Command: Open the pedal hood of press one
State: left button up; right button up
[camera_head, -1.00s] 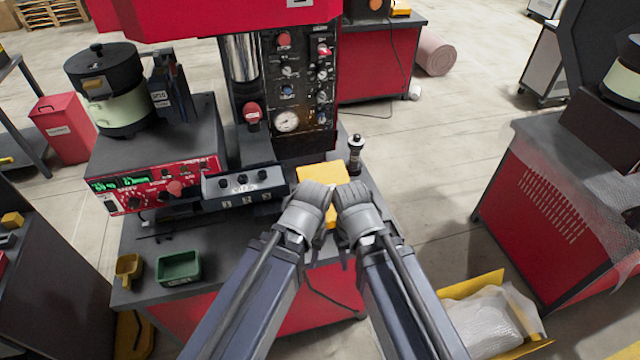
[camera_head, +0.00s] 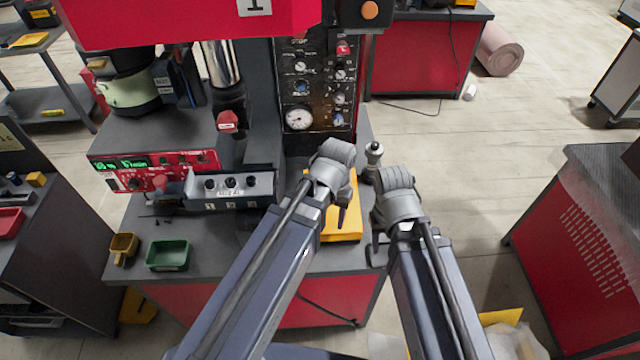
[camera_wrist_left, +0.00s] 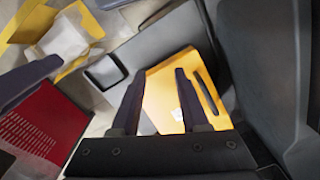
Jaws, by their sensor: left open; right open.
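Press one (camera_head: 170,22) is the red machine marked 1 at the back of the grey-topped bench. A yellow, box-like piece (camera_head: 345,222) lies on the bench in front of the gauge panel, partly hidden by my left wrist. My left gripper (camera_head: 341,212) is over it, open and empty; in the left wrist view the fingers (camera_wrist_left: 158,76) are spread above its yellow top (camera_wrist_left: 165,98), which has a dark slot. My right gripper (camera_head: 378,243) is open near the bench's right edge, right of the yellow piece. Another yellow piece (camera_head: 138,306) is on the floor at the bench's left foot; I cannot tell which is the pedal hood.
A grey switch box (camera_head: 230,190) and a red control unit (camera_head: 150,170) stand left of my left arm. A green tray (camera_head: 168,255) and a small yellow bin (camera_head: 123,248) sit at front left. A knobbed post (camera_head: 374,155) stands at right.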

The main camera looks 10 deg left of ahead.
pick_arm(q)
jog(key=w+a+r+n+t+h+p, duration=0.1)
jog(key=w+a+n, duration=0.1)
jog(key=w+a, duration=0.35)
jog(key=w+a+r+n+h+p, duration=0.1)
jog(key=w+a+r+n, duration=0.1)
jog(key=w+a+n, duration=0.3)
jog(key=f+b, duration=0.2)
jog(key=d+f+m+b, duration=0.1)
jog(key=f+b, duration=0.2)
jog(key=d+f+m+b, duration=0.1)
jog(key=f+b, duration=0.2)
jog(key=shift+w+d, duration=0.15)
jog(key=shift+w, duration=0.25)
jog(key=shift+c, duration=0.2)
grip_shut()
dwell(0.9)
